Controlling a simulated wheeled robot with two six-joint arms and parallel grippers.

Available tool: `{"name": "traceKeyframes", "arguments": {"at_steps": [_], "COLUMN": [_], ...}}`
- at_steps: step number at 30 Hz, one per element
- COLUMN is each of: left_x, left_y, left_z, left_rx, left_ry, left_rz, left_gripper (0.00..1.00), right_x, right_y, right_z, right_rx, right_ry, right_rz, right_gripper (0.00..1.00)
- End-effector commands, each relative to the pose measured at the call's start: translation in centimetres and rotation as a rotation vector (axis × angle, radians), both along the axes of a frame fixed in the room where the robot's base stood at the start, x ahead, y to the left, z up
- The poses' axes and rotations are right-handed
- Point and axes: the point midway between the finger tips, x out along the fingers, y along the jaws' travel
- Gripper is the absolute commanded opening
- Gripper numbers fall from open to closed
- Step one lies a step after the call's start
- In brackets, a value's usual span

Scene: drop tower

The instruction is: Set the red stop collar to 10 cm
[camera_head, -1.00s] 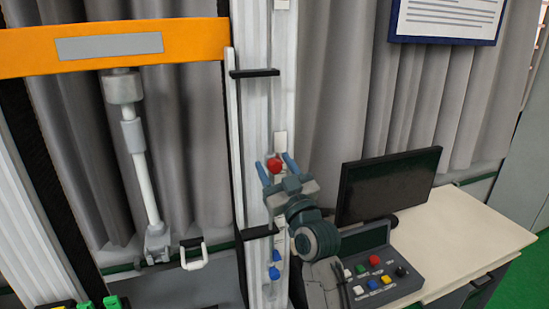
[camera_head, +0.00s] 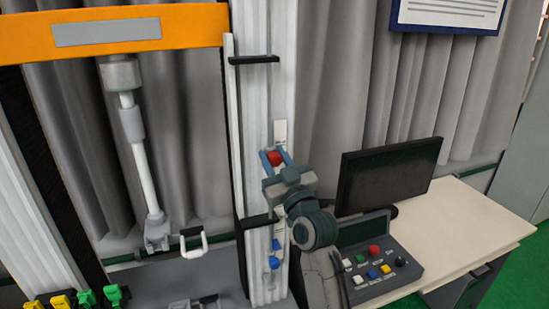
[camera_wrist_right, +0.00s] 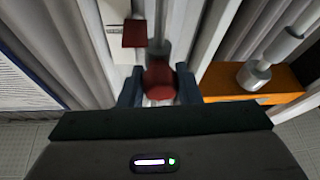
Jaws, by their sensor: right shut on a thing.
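The red stop collar's knob (camera_head: 275,158) is on the white vertical column of the tower in the head view. My right gripper (camera_head: 275,157) is shut on it, with one blue finger on each side. In the right wrist view the red knob (camera_wrist_right: 159,78) sits between the two fingers (camera_wrist_right: 159,88). A smaller red part (camera_wrist_right: 134,33) shows just beyond it, against a white label strip. The scale reading cannot be made out. Lower on the column are blue knobs (camera_head: 275,262). My left gripper is not in view.
An orange crossbeam (camera_head: 120,33) spans the upper left, with a grey rod (camera_head: 145,180) hanging below it. Black brackets (camera_head: 254,60) stick out from the column. A monitor (camera_head: 388,178) and a button console (camera_head: 375,272) stand on the desk at right.

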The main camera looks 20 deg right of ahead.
Motion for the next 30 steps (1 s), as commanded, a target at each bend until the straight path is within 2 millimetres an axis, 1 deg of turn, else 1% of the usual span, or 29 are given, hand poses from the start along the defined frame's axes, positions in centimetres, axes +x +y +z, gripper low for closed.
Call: {"name": "traceKeyframes", "arguments": {"at_steps": [1, 9, 13, 17, 26, 27, 29, 30], "left_x": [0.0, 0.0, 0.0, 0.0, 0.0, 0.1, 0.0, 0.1], "left_y": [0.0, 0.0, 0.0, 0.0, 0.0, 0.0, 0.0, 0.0], "left_z": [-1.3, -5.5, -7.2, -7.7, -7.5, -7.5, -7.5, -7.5], "left_rx": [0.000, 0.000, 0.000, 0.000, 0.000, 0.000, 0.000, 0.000], "left_ry": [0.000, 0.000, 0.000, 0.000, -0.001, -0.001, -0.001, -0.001], "left_rz": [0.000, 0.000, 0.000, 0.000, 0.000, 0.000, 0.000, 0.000], "left_gripper": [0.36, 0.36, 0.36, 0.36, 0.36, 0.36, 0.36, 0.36], "right_x": [0.0, 0.0, 0.0, 0.0, 0.0, 0.0, 0.0, 0.0], "right_y": [0.0, 0.0, 0.0, 0.0, 0.0, 0.0, 0.0, 0.0], "right_z": [-1.5, -6.3, -8.3, -9.0, -8.8, -8.7, -8.7, -8.7], "right_rx": [0.000, 0.002, 0.001, 0.000, 0.000, 0.000, 0.000, 0.000], "right_ry": [0.002, 0.002, 0.003, 0.002, 0.002, 0.002, 0.002, 0.002], "right_rz": [0.001, 0.002, 0.001, 0.001, 0.001, 0.001, 0.001, 0.001], "right_gripper": [0.00, 0.00, 0.00, 0.00, 0.00, 0.36, 0.48, 0.52]}}
